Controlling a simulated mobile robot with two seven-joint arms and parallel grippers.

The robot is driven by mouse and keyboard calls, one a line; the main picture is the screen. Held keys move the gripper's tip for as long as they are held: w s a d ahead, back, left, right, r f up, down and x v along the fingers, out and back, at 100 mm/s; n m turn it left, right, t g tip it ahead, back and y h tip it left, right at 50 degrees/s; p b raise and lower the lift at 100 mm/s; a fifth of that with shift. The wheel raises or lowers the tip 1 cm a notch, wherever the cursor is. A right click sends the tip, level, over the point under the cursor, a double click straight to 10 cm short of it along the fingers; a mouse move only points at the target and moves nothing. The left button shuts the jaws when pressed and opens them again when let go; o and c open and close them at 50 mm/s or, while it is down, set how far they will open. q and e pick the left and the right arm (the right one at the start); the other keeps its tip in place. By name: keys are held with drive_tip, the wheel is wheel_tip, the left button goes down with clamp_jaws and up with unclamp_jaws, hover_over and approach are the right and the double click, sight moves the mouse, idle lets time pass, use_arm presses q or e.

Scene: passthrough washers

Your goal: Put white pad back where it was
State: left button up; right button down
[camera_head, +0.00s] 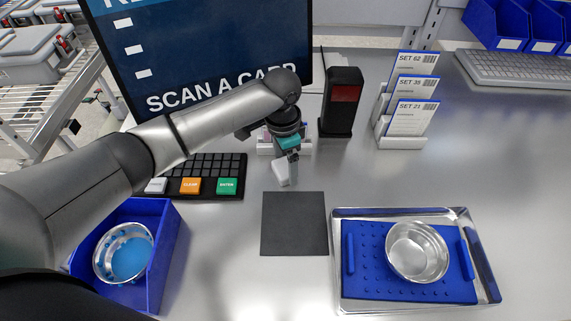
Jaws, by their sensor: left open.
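My left arm reaches in from the left, and my left gripper (287,168) points down over the table behind the dark square mat. A small white block (280,174), which looks like the white pad, shows right at the fingers. It appears slightly tilted. The gripper is open, and I cannot tell whether a finger touches the block. A low white holder (264,148) stands just behind, partly hidden by the gripper. My right gripper is not in view.
A dark mat (294,224) lies in front. A metal tray (487,271) with a blue perforated insert and steel bowl (417,251) is right. A blue bin (165,262), keypad (206,165), black scanner (342,100), card stand (402,141) and screen (205,45) surround the arm.

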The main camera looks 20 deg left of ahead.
sight(284, 168)
use_arm(q)
wheel_tip(284, 168, up, 11)
drive_tip(key=p, duration=0.1)
drive_tip(key=shift+s+a+f, duration=0.15)
drive_tip(key=shift+a, duration=0.05)
idle(0.4)
